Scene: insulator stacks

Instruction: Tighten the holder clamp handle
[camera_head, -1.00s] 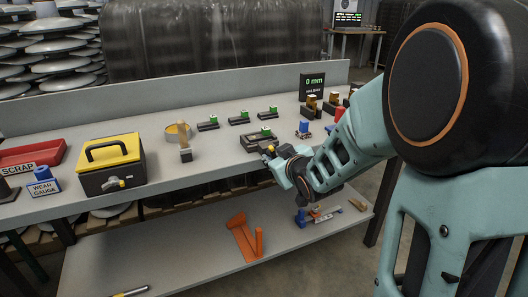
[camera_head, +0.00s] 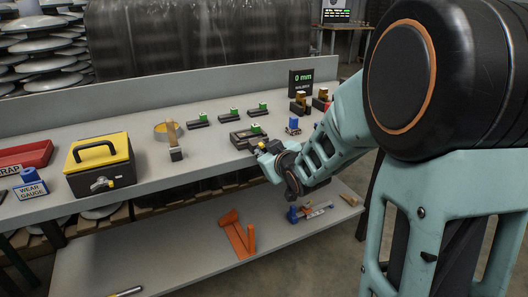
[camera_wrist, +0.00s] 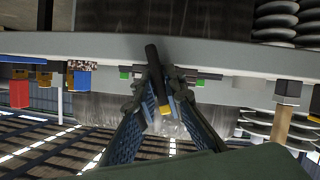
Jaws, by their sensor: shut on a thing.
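The holder (camera_head: 240,139) is a dark block with a green piece (camera_head: 255,129) on top, near the front edge of the bench. My gripper (camera_head: 263,148) is at the front right of it. In the wrist view my two blue-grey fingers (camera_wrist: 157,98) close around a dark bar with a yellow end, the clamp handle (camera_wrist: 153,62). The handle runs lengthwise between the fingers, slightly tilted. In the head view the grip is small, and my gripper hides most of the handle.
Several smaller green-topped blocks (camera_head: 228,116) stand behind the holder. A "0 mm" display (camera_head: 301,83) is at the back right. A yellow-and-black box (camera_head: 100,168) and a wooden-handled tool (camera_head: 174,140) are to the left. An orange bracket (camera_head: 236,235) lies on the lower shelf.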

